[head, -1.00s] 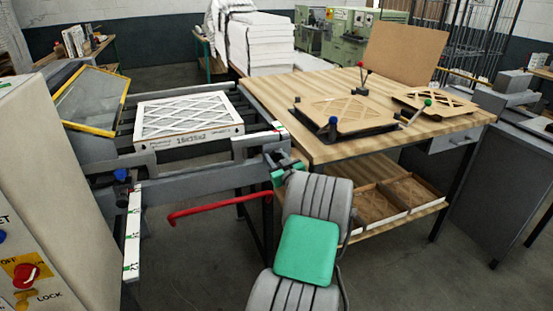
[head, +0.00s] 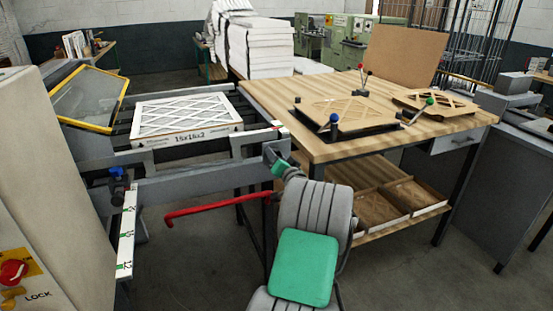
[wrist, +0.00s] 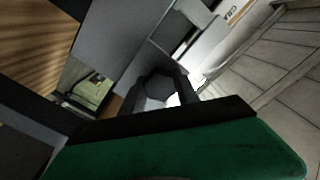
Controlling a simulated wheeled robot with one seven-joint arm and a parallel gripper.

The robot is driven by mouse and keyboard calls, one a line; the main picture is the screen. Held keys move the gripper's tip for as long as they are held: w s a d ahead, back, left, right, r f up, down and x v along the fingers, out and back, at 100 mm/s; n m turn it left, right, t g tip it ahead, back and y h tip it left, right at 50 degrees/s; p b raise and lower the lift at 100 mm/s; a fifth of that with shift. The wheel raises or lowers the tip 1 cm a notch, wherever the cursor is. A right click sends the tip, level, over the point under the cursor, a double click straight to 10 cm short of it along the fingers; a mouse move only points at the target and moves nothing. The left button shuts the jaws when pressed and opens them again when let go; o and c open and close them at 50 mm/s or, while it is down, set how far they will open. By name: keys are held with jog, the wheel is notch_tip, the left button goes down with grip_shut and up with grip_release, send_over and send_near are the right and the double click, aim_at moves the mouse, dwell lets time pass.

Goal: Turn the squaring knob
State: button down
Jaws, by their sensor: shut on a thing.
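The dark faceted knob (wrist: 157,88) shows between my fingers in the wrist view, its pale mount partly hidden behind it. I take it to be the squaring knob. My gripper (wrist: 157,97) is shut on it, one finger on each side. In the head view my gripper (head: 272,154) is at the right front corner of the grey machine frame (head: 200,182); the knob is hidden there by the gripper and wrist. A white boxed filter (head: 187,117) marked with its size lies on the machine bed.
A red bar (head: 215,207) sticks out below the frame, left of my arm. A blue knob (head: 117,172) and a ruler strip (head: 127,233) are at the left. The wooden bench (head: 450,130) with filter frames stands close on the right.

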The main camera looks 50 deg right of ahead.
jog(key=m, duration=0.5)
jog(key=shift+s+d+r+m+p, duration=0.1)
jog(key=shift+r+m+p, duration=0.05)
jog(key=shift+m+p, duration=0.8)
jog(key=shift+m, duration=1.65)
jog(key=c, duration=1.1)
grip_release()
jog(key=shift+s+d, duration=0.1)
jog(key=shift+s, duration=0.05)
jog(key=shift+o, duration=1)
jog(key=shift+w+a, duration=0.2)
jog(key=b+v, duration=0.1)
jog(key=v, duration=0.6)
jog(key=shift+s+a, duration=0.15)
jog(key=shift+s, duration=0.2)
